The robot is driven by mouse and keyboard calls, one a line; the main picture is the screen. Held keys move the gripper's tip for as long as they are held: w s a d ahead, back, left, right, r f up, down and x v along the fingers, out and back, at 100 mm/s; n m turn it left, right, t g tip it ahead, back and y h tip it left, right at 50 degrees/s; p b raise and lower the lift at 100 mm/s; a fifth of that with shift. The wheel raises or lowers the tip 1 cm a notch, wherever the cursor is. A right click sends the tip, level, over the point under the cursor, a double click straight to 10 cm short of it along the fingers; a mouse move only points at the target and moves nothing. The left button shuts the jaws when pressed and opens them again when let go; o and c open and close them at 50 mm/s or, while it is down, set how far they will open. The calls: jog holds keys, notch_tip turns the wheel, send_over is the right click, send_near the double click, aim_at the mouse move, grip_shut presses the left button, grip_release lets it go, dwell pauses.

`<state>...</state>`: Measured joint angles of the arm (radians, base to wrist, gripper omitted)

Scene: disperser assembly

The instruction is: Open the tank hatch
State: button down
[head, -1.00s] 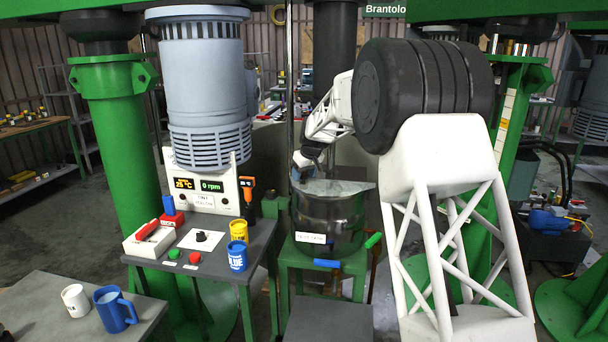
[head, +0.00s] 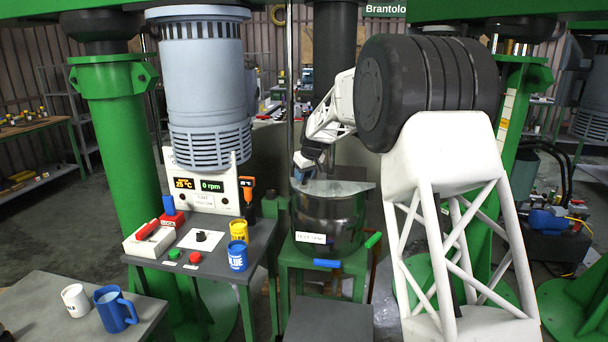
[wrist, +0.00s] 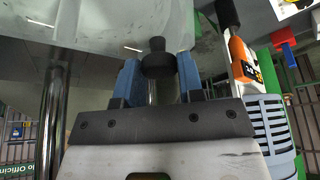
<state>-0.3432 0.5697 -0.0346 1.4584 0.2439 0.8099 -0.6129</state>
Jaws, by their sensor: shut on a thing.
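The tank (head: 328,226) is a dark, shiny round pot with a white label on its front. It stands on a green stand right of the table in the head view. Its hatch (head: 345,187) is a pale, see-through plate at the top. My gripper (head: 301,168) is at the hatch's left rear side. In the wrist view the hatch (wrist: 85,22) fills the upper left. A black knob (wrist: 157,46) sits between the two blue fingers of my gripper (wrist: 157,80), which are shut on it. The hatch looks slightly tilted in the head view; its exact angle is unclear.
A grey motor (head: 208,90) hangs left of the tank, above the table (head: 215,265) with a control box (head: 207,187), buttons and cups. A thin vertical pole (head: 290,80) stands close to my gripper. A blue handle (head: 327,263) sticks out below the tank.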

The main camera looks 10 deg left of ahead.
jog(key=shift+s+d+n, duration=0.15)
jog(key=shift+s+n, duration=0.15)
jog(key=shift+s, duration=0.35)
jog(key=s+d+n+g+y, duration=0.1)
jog(key=s+d+n+g, duration=0.2)
jog(key=s+d+n, duration=0.6)
jog(key=shift+s+d+n+g, duration=0.3)
jog(key=shift+s+d, duration=1.75)
jog(key=shift+s, duration=1.1)
jog(key=c, duration=0.8)
grip_release()
jog(key=shift+o, duration=0.2)
jog(key=shift+r, duration=0.15)
jog(key=v, duration=0.7)
jog(key=shift+d+r, duration=0.2)
jog(key=shift+d, duration=0.05)
